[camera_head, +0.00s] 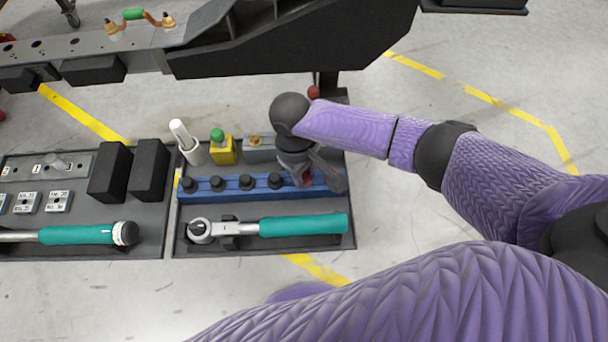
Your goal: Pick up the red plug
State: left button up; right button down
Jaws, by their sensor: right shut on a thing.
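My right gripper (307,179) comes in from the right and points down at the right end of the blue rack (228,196). It is shut on a small red part, the red plug (304,180), which shows only as a bit of red between the fingers. The fingers and wrist hide most of it, so I cannot tell whether it is still seated in the rack. Several black knobs (217,184) stand in a row along the rack to the left. My left gripper is not in view.
A teal-handled ratchet wrench (290,226) lies just in front of the rack. A green-topped piece in a yellow block (222,150) and a white marker-like piece (184,138) stand behind it. The dark chassis (290,45) overhangs at the back.

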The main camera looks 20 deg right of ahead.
aim_at(304, 175)
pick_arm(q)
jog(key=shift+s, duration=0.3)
pick_arm(e)
jog(key=shift+r, duration=0.2)
pick_arm(q)
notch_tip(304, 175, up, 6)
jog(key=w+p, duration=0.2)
jog(key=p, duration=0.4)
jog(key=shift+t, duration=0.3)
pick_arm(e)
notch_tip(304, 175, up, 10)
jog(key=shift+f, duration=0.2)
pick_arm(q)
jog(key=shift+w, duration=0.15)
pick_arm(e)
jog(key=shift+r, duration=0.1)
